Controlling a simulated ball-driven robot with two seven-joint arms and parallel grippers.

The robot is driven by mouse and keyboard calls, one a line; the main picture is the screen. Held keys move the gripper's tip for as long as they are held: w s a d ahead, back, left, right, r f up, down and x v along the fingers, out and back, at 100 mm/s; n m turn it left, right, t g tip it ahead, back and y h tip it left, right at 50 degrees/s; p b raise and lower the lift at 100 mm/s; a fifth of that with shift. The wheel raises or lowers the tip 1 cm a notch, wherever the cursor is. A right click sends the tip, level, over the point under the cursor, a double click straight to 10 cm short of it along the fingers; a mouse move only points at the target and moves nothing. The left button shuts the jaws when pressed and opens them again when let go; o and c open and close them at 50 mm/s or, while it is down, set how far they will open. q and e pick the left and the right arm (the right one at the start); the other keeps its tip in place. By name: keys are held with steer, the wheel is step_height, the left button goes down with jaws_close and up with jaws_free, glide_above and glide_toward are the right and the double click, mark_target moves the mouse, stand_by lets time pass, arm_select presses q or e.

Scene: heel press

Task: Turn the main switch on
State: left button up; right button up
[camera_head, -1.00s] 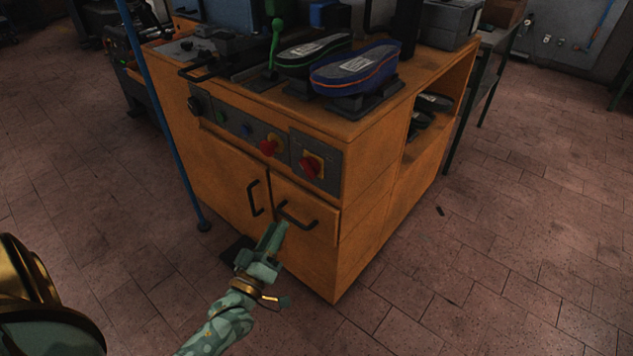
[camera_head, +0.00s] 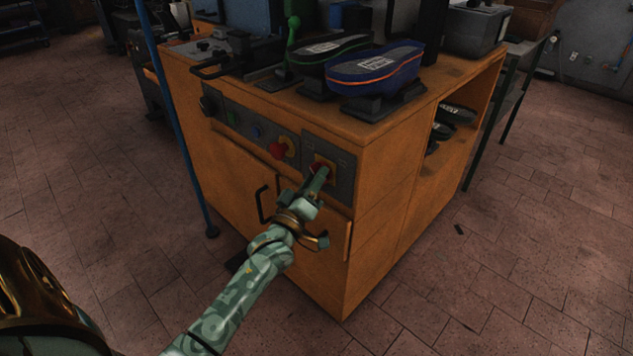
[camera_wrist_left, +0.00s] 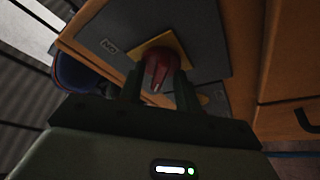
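The main switch is a red rotary knob on a yellow plate (camera_head: 331,164), at the right end of the machine's front panel. It is partly covered by my gripper in the head view. My left gripper (camera_head: 318,178) reaches up to it from the front. In the left wrist view the red knob (camera_wrist_left: 158,66) lies between the two fingertips of my gripper (camera_wrist_left: 157,80). The fingers stand apart on either side of it, and I cannot tell if they touch it. The right gripper is not in view.
The grey panel (camera_head: 240,120) also carries a second red knob (camera_head: 283,149), a blue button and a black dial. Cabinet doors with black handles are below. Soles (camera_head: 376,68) rest on the machine top. A blue pole (camera_head: 178,130) stands left.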

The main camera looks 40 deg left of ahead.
arm_select(q)
jaws_close()
steer(key=shift+m, duration=0.4)
steer(key=m+h, duration=0.4)
steer(key=m, duration=0.4)
steer(key=m+h, duration=0.4)
steer(key=m, duration=0.4)
steer(key=m+g+h+p, duration=0.1)
steer(key=m+h, duration=0.3)
steer(key=m, duration=0.4)
steer(key=shift+a+f+m, duration=0.1)
steer(key=shift+a+m, duration=0.2)
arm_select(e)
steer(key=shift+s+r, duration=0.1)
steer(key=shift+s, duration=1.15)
